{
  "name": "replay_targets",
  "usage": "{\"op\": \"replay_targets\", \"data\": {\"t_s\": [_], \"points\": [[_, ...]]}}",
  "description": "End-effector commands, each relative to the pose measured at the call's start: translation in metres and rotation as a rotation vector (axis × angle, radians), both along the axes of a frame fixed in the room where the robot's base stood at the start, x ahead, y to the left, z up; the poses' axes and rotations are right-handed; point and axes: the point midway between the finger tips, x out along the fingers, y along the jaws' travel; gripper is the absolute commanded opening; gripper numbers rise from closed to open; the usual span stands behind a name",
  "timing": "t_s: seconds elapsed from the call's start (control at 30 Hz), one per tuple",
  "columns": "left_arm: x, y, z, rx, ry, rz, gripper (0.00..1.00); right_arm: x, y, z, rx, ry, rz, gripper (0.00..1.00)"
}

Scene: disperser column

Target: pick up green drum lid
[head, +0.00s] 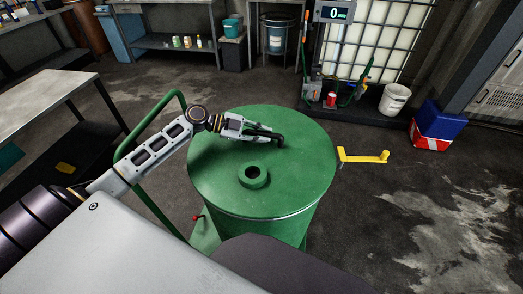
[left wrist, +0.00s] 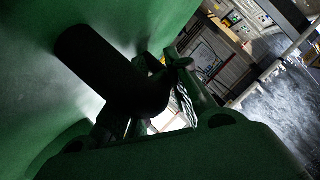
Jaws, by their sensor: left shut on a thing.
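The green drum lid (head: 300,180) lies flat on top of the green drum (head: 262,226) in the middle of the head view. A raised green ring (head: 254,175) with a dark opening sits on its near half. My left gripper (head: 268,136) reaches over the lid from the left. It is shut on the lid's dark bent handle, on the far half. The dark bent handle (left wrist: 112,72) shows large in the left wrist view, with the green lid surface (left wrist: 30,60) behind it. The exact finger contact is dark and partly hidden. My right gripper is not in view.
A green rail (head: 130,148) stands left of the drum, near my left arm. A yellow cranked piece (head: 362,157) shows right of the drum. A white bucket (head: 395,98) and a blue-red box (head: 437,124) stand farther right. Free floor lies at the lower right.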

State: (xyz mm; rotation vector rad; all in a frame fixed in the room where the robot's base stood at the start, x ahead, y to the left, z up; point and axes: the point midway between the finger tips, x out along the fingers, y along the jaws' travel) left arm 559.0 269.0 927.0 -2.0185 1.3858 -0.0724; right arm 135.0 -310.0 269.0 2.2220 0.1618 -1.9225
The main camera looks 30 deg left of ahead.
Motion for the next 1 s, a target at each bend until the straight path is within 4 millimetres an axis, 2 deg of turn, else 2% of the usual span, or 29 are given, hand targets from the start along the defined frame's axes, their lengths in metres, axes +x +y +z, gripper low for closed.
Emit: {"op": "replay_targets", "data": {"t_s": [0.23,0.63,0.87,1.0], "points": [[0.0,0.0,-0.001,0.0,0.001,0.0,0.0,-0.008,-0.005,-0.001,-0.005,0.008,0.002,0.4],[0.001,0.0,0.006,-0.002,-0.004,0.001,0.0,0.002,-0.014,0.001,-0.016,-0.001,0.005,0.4],[0.001,0.0,0.023,-0.001,-0.007,0.0,0.0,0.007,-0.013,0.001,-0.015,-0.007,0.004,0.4],[0.001,0.0,0.04,-0.001,-0.008,0.001,0.0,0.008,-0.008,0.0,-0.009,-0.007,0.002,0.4]]}}
